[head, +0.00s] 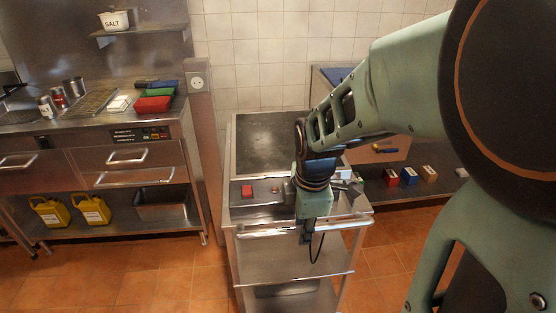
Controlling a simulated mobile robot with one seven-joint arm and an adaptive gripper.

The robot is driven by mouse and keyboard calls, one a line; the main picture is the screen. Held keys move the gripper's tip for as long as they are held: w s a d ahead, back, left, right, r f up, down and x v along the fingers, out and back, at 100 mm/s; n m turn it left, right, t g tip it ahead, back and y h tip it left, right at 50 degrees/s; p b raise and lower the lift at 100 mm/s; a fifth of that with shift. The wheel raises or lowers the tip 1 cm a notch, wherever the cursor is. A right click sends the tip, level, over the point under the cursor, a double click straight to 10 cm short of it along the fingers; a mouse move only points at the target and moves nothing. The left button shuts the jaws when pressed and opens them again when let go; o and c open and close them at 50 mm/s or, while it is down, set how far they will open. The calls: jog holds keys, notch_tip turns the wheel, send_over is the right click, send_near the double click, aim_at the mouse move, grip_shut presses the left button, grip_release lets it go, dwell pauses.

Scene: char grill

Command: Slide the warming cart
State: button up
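The warming cart (338,262) stands in the middle of the head view. It is a steel cart with a dark flat top, a front control strip with a red switch (247,190), and lower shelves. A bar handle (347,224) runs along its front edge. My arm reaches in from the right, and my gripper (308,232) points down at the front edge, by the handle. The fingers are small, dark and partly hidden by the wrist. I cannot tell whether they are around the handle or only beside it.
A steel counter (60,132) with drawers, colored pans and cans stands at the left, beyond a post with a socket (197,82). A low shelf (400,198) with small boxes is at the right. The tiled floor (170,275) is clear in front and left of the cart.

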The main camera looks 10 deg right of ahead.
jog(key=shift+o, duration=0.6)
jog(key=shift+r, duration=0.1)
jog(key=shift+r, duration=0.15)
notch_tip(320, 180, up, 8)
jog(key=s, duration=0.1)
jog(key=shift+s, duration=0.2)
jog(key=shift+a, duration=0.1)
jog(key=shift+f, duration=0.2)
